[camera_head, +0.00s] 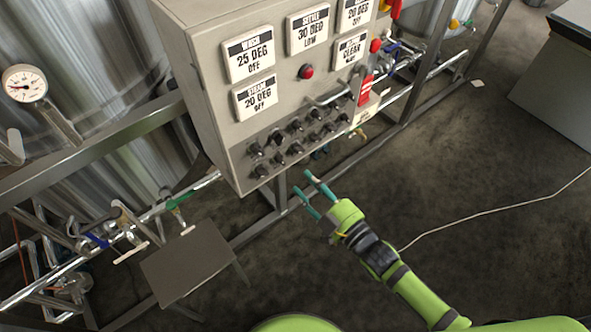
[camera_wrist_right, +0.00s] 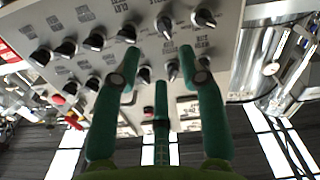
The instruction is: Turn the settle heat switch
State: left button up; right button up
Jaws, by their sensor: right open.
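A grey control box (camera_head: 215,95) carries two rows of small black knobs (camera_head: 296,125) on its lower front. The settle display (camera_head: 310,29) above them reads "30 DEG LOW". I cannot tell which knob is the settle heat switch, as the labels are too small in the head view and upside down and blurred in the right wrist view. My right gripper (camera_head: 302,181) is open and empty, in front of and below the knob rows. In the right wrist view its teal fingers (camera_wrist_right: 160,52) point at the panel, with a knob (camera_wrist_right: 171,71) showing between them. My left gripper is out of view.
Other displays, such as the wash display (camera_head: 248,53), and a red button (camera_head: 306,71) sit above the knobs. Pipes and a metal frame run behind the box. A small dark plate (camera_head: 187,262) stands at the lower left. The floor at the right is mostly clear.

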jog(key=shift+v, duration=1.75)
jog(key=s+d+f+m+g+h, duration=0.2)
jog(key=s+d+f+h, duration=0.15)
jog(key=f, duration=0.55)
jog(key=s+d+f+m+g+h, duration=0.2)
jog(key=d+f, duration=0.2)
jog(key=f, duration=0.5)
jog(key=s+d+f+m+g+h, duration=0.1)
jog(key=s+d+f+h, duration=0.2)
jog(key=f, duration=0.7)
jog(key=s+d+f+m+g+h, duration=0.1)
jog(key=s+f+g, duration=0.3)
jog(key=s, duration=0.8)
jog(key=s+d+f+m+g+h, duration=0.1)
jog(key=s+d+f+m+g, duration=0.1)
jog(key=s+f, duration=0.7)
jog(key=s+d+g, duration=0.1)
jog(key=s+g, duration=0.1)
jog(key=s, duration=0.2)
jog(key=shift+s+d+f+m+g, duration=0.2)
jog(key=shift+m+g, duration=0.1)
jog(key=shift+m, duration=0.1)
